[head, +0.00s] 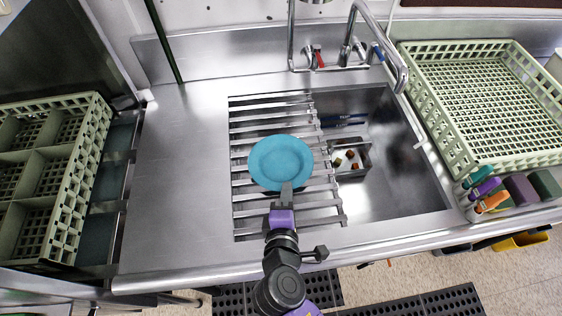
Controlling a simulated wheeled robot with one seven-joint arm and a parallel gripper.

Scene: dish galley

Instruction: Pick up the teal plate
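The teal plate (280,161) lies on the slatted metal rack (247,207) that covers the left part of the sink. My gripper (286,188) is at the plate's near edge, its narrow grey tip overlapping the rim in the head view. The fingers are seen nearly edge-on from above, so I cannot tell whether they are open or closed on the rim.
The open sink basin (400,182) holds a small metal caddy (351,166). A faucet (392,60) arches over the basin. A pale green dish rack (431,112) stands at right, and a compartment rack (88,150) at left. The left counter (180,170) is clear.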

